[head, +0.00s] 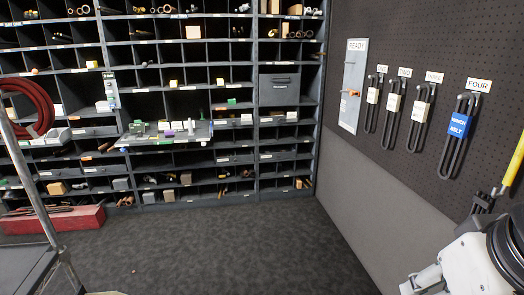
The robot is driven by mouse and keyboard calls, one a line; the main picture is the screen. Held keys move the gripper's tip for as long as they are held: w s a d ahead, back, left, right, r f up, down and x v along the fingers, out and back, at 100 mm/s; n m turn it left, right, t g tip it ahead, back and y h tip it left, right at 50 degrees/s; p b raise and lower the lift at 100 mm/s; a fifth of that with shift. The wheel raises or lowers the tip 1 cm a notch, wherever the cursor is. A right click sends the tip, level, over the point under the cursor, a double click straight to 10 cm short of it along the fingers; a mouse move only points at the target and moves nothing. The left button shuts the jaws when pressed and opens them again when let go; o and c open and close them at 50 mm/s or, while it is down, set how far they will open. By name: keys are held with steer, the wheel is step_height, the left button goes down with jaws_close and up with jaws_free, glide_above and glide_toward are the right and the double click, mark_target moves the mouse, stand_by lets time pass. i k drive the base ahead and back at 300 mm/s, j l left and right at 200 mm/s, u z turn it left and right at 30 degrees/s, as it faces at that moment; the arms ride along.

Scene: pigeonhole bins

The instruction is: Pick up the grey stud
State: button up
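A pull-out shelf (160,139) in the middle of the pigeonhole rack carries several small pieces: green ones, white blocks, a purple one. A small upright pale grey piece (190,126) stands among them near the shelf's right part; it may be the grey stud, but it is too small to be sure. My arm shows in the bottom right corner, far from the shelf. A dark jagged part above it may be my gripper (484,203); its fingers are not clear and I see nothing held in it.
The pigeonhole rack (255,100) fills the back wall. A pegboard (440,110) at right holds hanging straps and a READY panel (352,85). A red hose (45,105) hangs at left above a red box (60,220). A cart (25,265) stands front left.

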mark_target(191, 133)
steer(key=i+u, duration=0.5)
steer(key=i, duration=1.4)
steer(key=i+u, duration=0.15)
steer(key=i, duration=0.3)
steer(key=i+l+u, duration=0.15)
steer(key=i, duration=0.25)
steer(key=i+l+u, duration=0.15)
steer(key=i, duration=0.3)
steer(key=i+l+u, duration=0.15)
steer(key=i, duration=0.25)
steer(key=i+u, duration=0.35)
steer(key=i+l+u, duration=0.2)
steer(key=i+u, duration=0.15)
steer(key=i+l+u, duration=0.35)
steer(key=k+j, duration=0.05)
steer(key=j, duration=0.05)
